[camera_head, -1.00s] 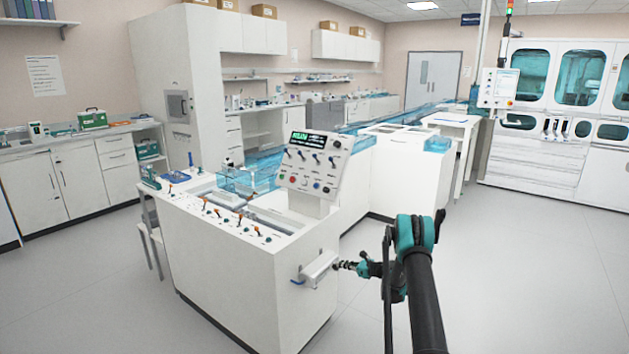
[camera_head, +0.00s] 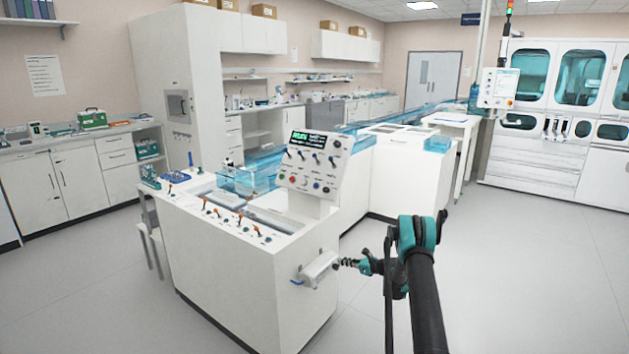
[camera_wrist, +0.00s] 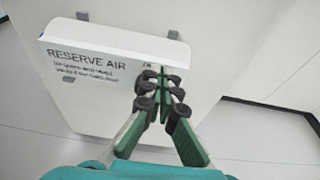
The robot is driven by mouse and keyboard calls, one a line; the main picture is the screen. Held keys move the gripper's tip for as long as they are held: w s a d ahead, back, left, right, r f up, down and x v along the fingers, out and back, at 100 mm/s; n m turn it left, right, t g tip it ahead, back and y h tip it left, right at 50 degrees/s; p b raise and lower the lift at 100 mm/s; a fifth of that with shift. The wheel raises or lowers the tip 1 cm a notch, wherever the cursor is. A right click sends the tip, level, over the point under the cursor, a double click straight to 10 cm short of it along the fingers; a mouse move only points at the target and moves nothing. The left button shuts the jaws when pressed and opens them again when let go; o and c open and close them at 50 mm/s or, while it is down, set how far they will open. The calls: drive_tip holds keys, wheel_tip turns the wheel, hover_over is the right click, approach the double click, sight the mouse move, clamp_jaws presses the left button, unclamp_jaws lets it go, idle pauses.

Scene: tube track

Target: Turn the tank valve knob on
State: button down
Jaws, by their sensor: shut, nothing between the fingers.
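A white box (camera_head: 318,269) sticks out from the side of the white console. In the wrist view the box (camera_wrist: 112,70) bears the words "RESERVE AIR", smaller blurred text and a small dark mark on its left. A tiny mark that may read "ON" is beside my fingertips. My gripper (camera_head: 340,263) is shut and empty at the box's right end. In the wrist view my gripper (camera_wrist: 163,76) has its fingers over the right part of the box face. I cannot make out a knob; my fingers may hide it. I cannot tell whether they touch the box.
The console (camera_head: 235,270) carries a tilted control panel (camera_head: 315,165) and several small levers on top. A small blue part (camera_head: 296,283) is at the box's left end. Open grey floor (camera_head: 520,270) lies to the right.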

drive_tip(key=s+d, duration=0.1)
drive_tip(key=d, duration=0.1)
drive_tip(key=s+d, duration=0.2)
drive_tip(key=shift+s+d, duration=0.2)
drive_tip(key=shift+d, duration=0.15)
drive_tip(key=shift+r, duration=0.1)
drive_tip(key=s+a+r+n+g+h, duration=0.25)
drive_tip(key=s+r+n, duration=0.35)
drive_tip(key=r, duration=0.6)
drive_tip(key=s+a+r+n+g+h, duration=0.1)
drive_tip(key=s+r+n+h, duration=0.15)
drive_tip(key=s+r, duration=0.35)
drive_tip(key=s+a+r+n+h, duration=0.1)
drive_tip(key=s+a+r+n, duration=0.2)
drive_tip(key=s, duration=0.5)
drive_tip(key=s+d+n+h, duration=0.2)
drive_tip(key=s+n, duration=0.2)
drive_tip(key=s, duration=0.7)
drive_tip(key=s+d+n+g+h, duration=0.1)
drive_tip(key=s+n, duration=0.4)
drive_tip(key=s, duration=0.7)
drive_tip(key=s+d+n+h, duration=0.3)
drive_tip(key=s+d+n, duration=0.1)
drive_tip(key=s, duration=0.8)
drive_tip(key=shift+d+n, duration=0.2)
drive_tip(key=shift+n, duration=0.15)
